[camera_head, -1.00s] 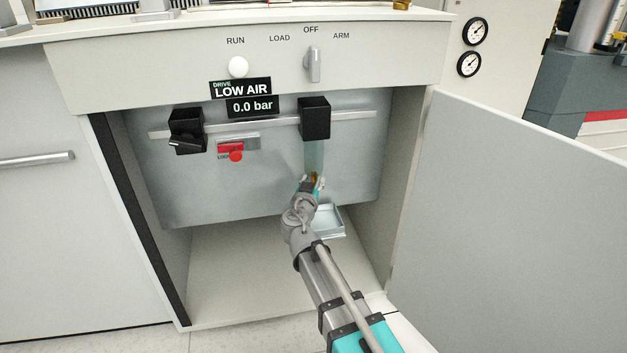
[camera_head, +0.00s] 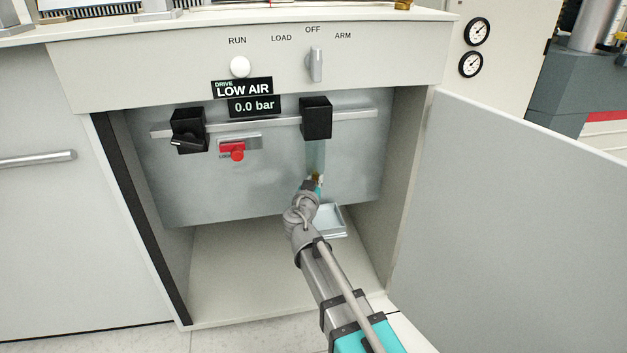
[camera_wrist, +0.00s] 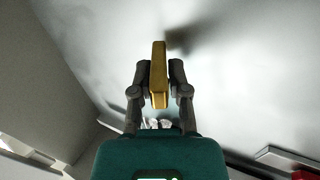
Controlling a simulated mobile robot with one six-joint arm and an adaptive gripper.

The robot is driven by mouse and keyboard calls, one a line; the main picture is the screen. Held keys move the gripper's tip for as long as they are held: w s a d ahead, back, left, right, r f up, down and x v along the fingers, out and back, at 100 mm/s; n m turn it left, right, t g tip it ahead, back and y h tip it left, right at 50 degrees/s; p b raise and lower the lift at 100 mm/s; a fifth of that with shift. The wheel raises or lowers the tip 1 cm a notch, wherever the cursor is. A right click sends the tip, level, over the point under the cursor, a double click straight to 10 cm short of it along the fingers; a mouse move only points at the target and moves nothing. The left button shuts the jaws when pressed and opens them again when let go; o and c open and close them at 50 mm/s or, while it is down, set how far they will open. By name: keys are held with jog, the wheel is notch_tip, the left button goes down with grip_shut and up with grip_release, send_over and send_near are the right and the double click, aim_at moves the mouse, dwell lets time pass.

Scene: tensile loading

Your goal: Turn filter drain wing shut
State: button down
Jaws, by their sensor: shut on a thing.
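The filter (camera_head: 316,120) hangs at the right of the rail in the cabinet, with a black head and a clear bowl (camera_head: 315,156) below it. The brass drain wing (camera_wrist: 159,75) shows in the wrist view as a long flat bar between the fingers. My gripper (camera_wrist: 159,82) is shut on the wing, one finger on each side. In the head view my gripper (camera_head: 316,182) is under the bowl and my wrist hides most of the wing.
A shallow tray (camera_head: 329,234) sits below the filter. A black valve with a lever (camera_head: 188,130) and a red lockout knob (camera_head: 237,151) are to the left. The open door (camera_head: 520,230) stands to the right. The display (camera_head: 252,106) reads 0.0 bar.

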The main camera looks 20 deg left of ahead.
jog(key=shift+w+a+m+h, duration=0.1)
jog(key=shift+a+m+h, duration=0.05)
jog(key=shift+m+h, duration=0.45)
jog(key=m+h, duration=0.1)
jog(key=h, duration=0.1)
jog(key=shift+h, duration=0.4)
jog(key=m+g+h, duration=0.1)
jog(key=m+h, duration=0.1)
jog(key=h, duration=0.1)
jog(key=m+g+h, duration=0.1)
jog(key=m+h, duration=0.1)
jog(key=h, duration=0.1)
jog(key=shift+w+a, duration=0.1)
jog(key=m+g+h, duration=0.3)
jog(key=m+h, duration=0.1)
jog(key=shift+h, duration=0.3)
jog(key=shift+d+m+g+h, duration=0.25)
jog(key=shift+m+g+h, duration=0.25)
jog(key=shift+g, duration=0.2)
jog(key=shift+s+d+g, duration=0.15)
jog(key=shift+s+g, duration=0.05)
jog(key=shift+g, duration=0.1)
jog(key=c, duration=0.7)
grip_release()
jog(key=shift+a, duration=0.2)
